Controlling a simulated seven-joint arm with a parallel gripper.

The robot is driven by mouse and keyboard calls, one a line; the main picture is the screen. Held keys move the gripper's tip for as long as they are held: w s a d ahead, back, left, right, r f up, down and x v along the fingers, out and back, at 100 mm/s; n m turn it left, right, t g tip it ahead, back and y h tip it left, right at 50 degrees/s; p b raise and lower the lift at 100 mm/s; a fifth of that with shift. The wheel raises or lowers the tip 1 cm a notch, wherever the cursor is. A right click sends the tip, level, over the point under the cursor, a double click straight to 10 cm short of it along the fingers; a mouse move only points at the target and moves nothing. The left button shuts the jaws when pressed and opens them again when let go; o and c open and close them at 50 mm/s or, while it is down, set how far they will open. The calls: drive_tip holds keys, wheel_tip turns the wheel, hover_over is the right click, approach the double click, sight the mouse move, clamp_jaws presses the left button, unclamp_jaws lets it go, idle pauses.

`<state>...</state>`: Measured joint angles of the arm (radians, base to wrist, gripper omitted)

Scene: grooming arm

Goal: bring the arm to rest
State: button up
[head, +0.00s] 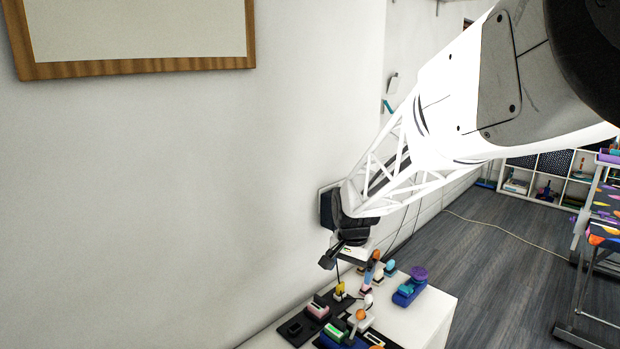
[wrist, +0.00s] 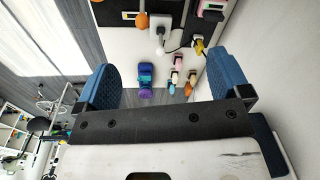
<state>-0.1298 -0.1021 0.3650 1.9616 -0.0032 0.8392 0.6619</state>
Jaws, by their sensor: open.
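My arm reaches from the upper right of the head view down toward a white table (head: 437,318) by the wall. My gripper (head: 330,258) hangs above the table's far part, close to the wall. In the wrist view my gripper (wrist: 165,82) shows two blue finger pads set wide apart. It is open, with nothing held between the pads. The table's items appear beyond the fingers, apart from them as far as I can tell.
On the table are a blue and purple item (head: 411,286), also in the wrist view (wrist: 146,78), small bottles (head: 371,268), a yellow plug (head: 340,290) and a black mat (head: 290,328). A patterned grooming table (head: 605,205) stands right. Grey floor (head: 500,255) lies between.

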drive_tip(key=s+d+r+n, duration=0.2)
drive_tip(key=s+d, duration=0.1)
drive_tip(key=s, duration=0.8)
drive_tip(key=s+d+r+n+t, duration=0.1)
drive_tip(key=s+d+r+n, duration=0.1)
drive_tip(key=s, duration=0.9)
drive_tip(key=s+d+r+n, duration=0.1)
drive_tip(key=s+d+r, duration=0.2)
drive_tip(key=s, duration=0.9)
drive_tip(key=shift+d+r+n+t, duration=0.3)
drive_tip(key=shift+r+n, duration=0.1)
drive_tip(key=shift+r, duration=0.25)
